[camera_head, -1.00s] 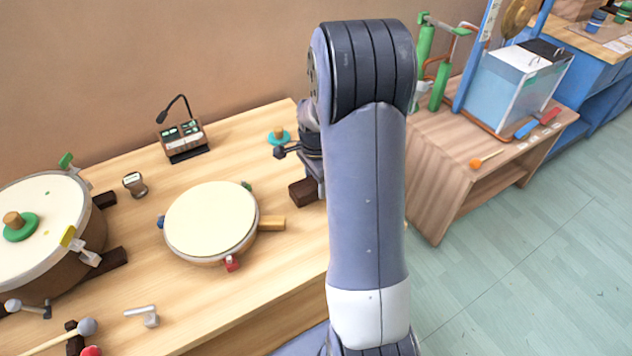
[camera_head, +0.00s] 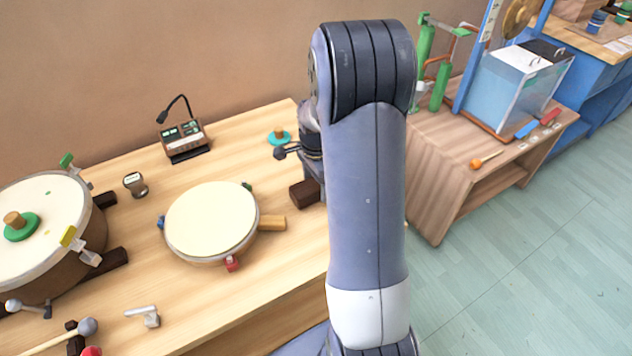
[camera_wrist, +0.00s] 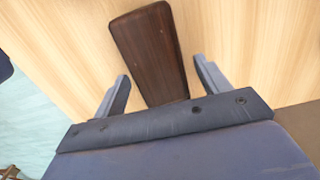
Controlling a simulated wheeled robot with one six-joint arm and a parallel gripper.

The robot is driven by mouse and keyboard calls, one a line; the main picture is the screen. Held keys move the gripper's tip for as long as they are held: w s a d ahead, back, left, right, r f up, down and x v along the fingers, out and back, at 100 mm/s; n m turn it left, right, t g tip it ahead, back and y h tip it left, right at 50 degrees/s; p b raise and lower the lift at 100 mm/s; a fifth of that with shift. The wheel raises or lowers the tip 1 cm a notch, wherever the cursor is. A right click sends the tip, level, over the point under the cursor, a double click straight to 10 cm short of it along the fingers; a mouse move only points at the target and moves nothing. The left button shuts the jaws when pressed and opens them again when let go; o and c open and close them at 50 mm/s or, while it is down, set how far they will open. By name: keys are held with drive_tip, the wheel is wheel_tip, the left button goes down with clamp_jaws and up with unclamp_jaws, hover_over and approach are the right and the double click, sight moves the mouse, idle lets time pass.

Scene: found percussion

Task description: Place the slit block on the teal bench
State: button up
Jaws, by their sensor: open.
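A dark brown wooden block (camera_wrist: 150,50), which I take for the slit block, lies on the pale wooden bench top. No slit shows on the face I see. In the head view the block (camera_head: 303,194) sticks out to the left of my arm, and its right part is hidden. In the wrist view my gripper (camera_wrist: 162,70) is open, with one finger on each side of the block's near end and gaps on both sides. In the head view my arm hides most of the gripper. A blue bench (camera_head: 598,88) stands at the upper right; I cannot tell if it is the teal bench.
A round drum (camera_head: 211,220) with a wooden peg lies left of the block. A teal-green disc (camera_head: 279,138) and a microphone box (camera_head: 184,138) are behind. A bigger drum (camera_head: 45,210) stands at far left. A brown bench (camera_head: 450,165) with a water tank (camera_head: 515,85) stands right.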

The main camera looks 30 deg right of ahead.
sight(316, 183)
wheel_tip(316, 183, up, 12)
drive_tip(key=shift+p, duration=0.3)
drive_tip(key=shift+f, duration=0.1)
drive_tip(key=shift+c, duration=0.5)
